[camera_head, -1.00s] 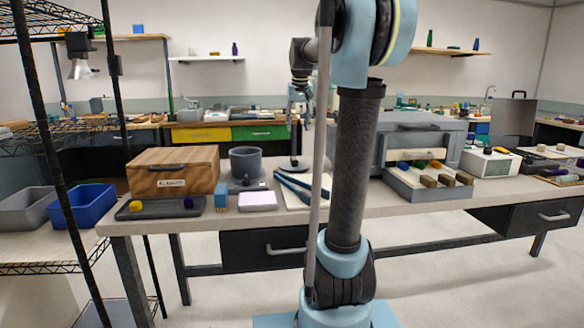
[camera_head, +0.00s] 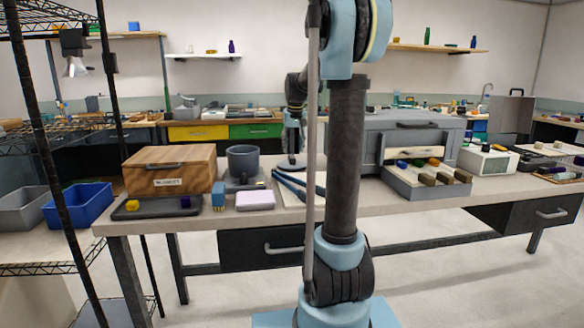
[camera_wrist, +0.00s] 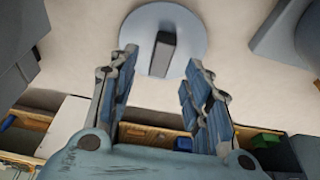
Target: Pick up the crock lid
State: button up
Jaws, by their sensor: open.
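The crock lid (camera_wrist: 160,22) is a grey-blue disc with a dark bar-shaped handle (camera_wrist: 163,54). In the wrist view it lies flat just beyond my fingertips, with the handle lined up between them. In the head view the lid (camera_head: 285,165) lies on the bench, right of the grey crock (camera_head: 243,162). My gripper (camera_wrist: 161,58) is open and empty, its two fingers to either side of the handle. In the head view my gripper (camera_head: 292,145) is small, above the lid and partly hidden by my arm.
A wooden box (camera_head: 170,169) stands left of the crock. A lilac block (camera_head: 255,200) and blue tongs (camera_head: 290,185) lie in front. A grey cabinet (camera_head: 412,140) and a tray (camera_head: 425,188) with coloured pieces stand to the right.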

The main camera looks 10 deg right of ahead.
aim_at(292, 157)
jog(key=shift+x, duration=2.7)
jog(key=shift+w+a, duration=0.15)
grip_shut()
